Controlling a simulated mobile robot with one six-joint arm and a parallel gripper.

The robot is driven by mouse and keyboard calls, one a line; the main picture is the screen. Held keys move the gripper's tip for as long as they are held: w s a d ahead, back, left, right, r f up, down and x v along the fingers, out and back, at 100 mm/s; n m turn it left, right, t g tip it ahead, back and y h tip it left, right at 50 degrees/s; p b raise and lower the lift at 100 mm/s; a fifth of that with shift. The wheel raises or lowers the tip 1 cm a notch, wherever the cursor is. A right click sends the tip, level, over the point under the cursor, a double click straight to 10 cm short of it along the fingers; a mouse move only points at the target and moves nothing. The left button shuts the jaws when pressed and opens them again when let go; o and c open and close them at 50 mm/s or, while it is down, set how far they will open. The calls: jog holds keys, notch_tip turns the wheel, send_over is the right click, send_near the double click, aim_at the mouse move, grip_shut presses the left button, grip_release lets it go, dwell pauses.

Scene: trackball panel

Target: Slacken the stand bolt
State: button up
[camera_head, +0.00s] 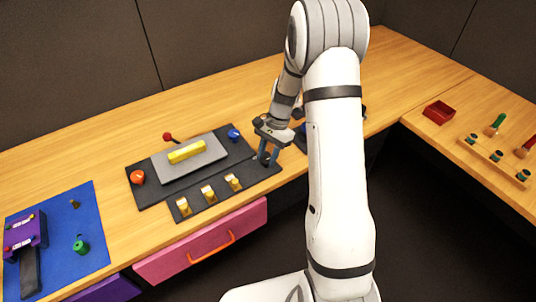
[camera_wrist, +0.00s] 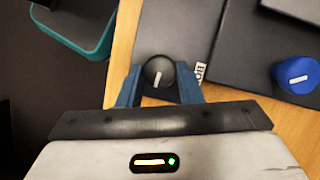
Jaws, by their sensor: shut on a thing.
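My gripper (camera_head: 266,150) is at the right end of the dark control panel (camera_head: 150,192), pointing down. In the wrist view its two blue fingers (camera_wrist: 158,76) are shut on a round black knob (camera_wrist: 157,68) with a white pointer line. The line points down and slightly left in that view. The knob sits on a dark plate (camera_wrist: 178,30), beside a partly covered white label. I cannot tell from the frames whether this knob is the stand bolt; no other part is clearly marked as one.
A blue knob (camera_head: 233,135), an orange-red knob (camera_head: 137,177), a yellow bar (camera_head: 186,152) and yellow switches (camera_head: 208,193) are on the panel. A blue mat (camera_head: 60,262) lies left. A red tray (camera_head: 438,112) stands right. A pink drawer (camera_head: 200,243) is below the bench.

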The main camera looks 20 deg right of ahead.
jog(key=n, duration=0.2)
jog(key=n+g+h, duration=0.1)
jog(key=n, duration=0.1)
jog(key=shift+w+a+n+h, duration=0.15)
jog(key=shift+n+h, duration=0.15)
jog(key=shift+a+n+g+h, duration=0.1)
jog(key=shift+n+g+h, duration=0.2)
jog(key=shift+n, duration=0.7)
jog(key=shift+a+n+g+h, duration=0.1)
jog(key=shift+n+h, duration=0.3)
jog(key=shift+n, duration=0.6)
jog(key=o, duration=1)
jog(key=shift+c, duration=0.2)
jog(key=v, duration=0.7)
jog(key=shift+r+b, duration=0.4)
jog(key=shift+w, duration=0.1)
